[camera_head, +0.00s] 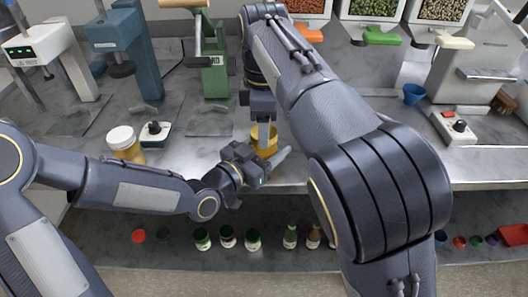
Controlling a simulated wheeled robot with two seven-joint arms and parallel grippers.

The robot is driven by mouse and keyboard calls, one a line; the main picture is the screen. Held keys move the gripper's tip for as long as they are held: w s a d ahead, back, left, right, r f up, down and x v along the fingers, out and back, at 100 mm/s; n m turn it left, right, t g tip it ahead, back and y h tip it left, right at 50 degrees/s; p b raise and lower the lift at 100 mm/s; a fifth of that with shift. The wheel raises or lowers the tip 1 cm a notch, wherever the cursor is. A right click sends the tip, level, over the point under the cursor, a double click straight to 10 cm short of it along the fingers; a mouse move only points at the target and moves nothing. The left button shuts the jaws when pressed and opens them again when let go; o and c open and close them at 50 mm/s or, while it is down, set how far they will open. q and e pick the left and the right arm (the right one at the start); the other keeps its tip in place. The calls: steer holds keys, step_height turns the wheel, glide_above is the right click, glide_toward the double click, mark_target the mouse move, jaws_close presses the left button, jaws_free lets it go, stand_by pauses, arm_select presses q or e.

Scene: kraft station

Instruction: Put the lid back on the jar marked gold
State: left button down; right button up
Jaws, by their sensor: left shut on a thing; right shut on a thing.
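A gold-yellow jar (264,152) is at the front edge of the steel counter, near the middle of the view. My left gripper (276,160) reaches in from the left and is shut on the jar, a grey finger crossing its near side. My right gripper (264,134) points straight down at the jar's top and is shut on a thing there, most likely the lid. The fingers and arm largely hide this thing, so I cannot tell whether it is seated on the rim. Any marking on the jar is too small to read.
Another amber jar with a pale lid (122,138) stands at left beside a small black-knobbed device (155,130). Presses and a green stand (214,75) are behind. A blue cup (413,94) stands at right. Several bottles (252,240) stand on the shelf below.

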steer(key=shift+c, duration=0.5)
steer(key=m, duration=0.5)
steer(key=shift+m, duration=0.3)
steer(key=m, duration=0.4)
steer(key=shift+m, duration=0.4)
steer(key=m, duration=0.5)
steer(key=shift+d, duration=0.1)
steer(key=m, duration=0.4)
steer(key=shift+m, duration=0.4)
steer(key=o, duration=1.1)
steer(key=shift+c, duration=0.2)
